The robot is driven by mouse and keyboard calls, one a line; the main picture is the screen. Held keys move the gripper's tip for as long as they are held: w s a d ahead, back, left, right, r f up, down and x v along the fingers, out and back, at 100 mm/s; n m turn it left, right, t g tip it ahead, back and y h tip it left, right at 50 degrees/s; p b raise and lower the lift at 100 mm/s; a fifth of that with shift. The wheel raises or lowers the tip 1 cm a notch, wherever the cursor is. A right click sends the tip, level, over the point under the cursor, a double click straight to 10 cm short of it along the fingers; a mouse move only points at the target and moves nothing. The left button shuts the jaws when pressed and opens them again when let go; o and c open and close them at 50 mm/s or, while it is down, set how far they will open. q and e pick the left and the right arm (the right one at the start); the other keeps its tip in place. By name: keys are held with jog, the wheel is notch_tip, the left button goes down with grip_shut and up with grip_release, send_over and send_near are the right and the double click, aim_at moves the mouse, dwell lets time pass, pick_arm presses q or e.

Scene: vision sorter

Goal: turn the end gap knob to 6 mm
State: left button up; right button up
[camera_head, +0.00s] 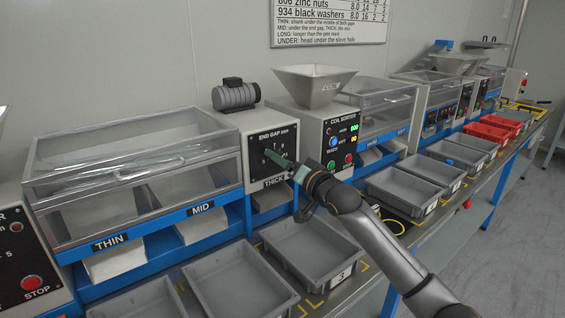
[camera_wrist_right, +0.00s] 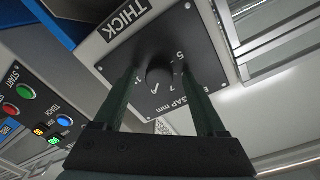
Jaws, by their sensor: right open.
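The end gap knob (camera_wrist_right: 160,74) is a dark round knob on a black dial plate (camera_head: 260,168) marked END GAP mm, above the THICK label. In the right wrist view the plate (camera_wrist_right: 150,105) appears turned, with white numbers around the knob. My right gripper (camera_head: 280,161) reaches in from the right in front of the dial. In the wrist view its two dark green fingers (camera_wrist_right: 161,84) stand apart on either side of the knob, open. I cannot tell whether they touch it. The fingers hide part of the scale, and the knob's setting is not readable. My left gripper is not in view.
A grey motor (camera_head: 236,95) sits atop the dial housing. To its right is the coil sorter box with a hopper (camera_head: 315,85) and buttons (camera_head: 333,142). Clear-covered bins (camera_head: 130,165) stand left. Grey trays (camera_head: 240,282) line the bench below; red trays (camera_head: 487,135) are farther back.

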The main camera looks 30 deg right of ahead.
grip_shut()
dwell(0.6)
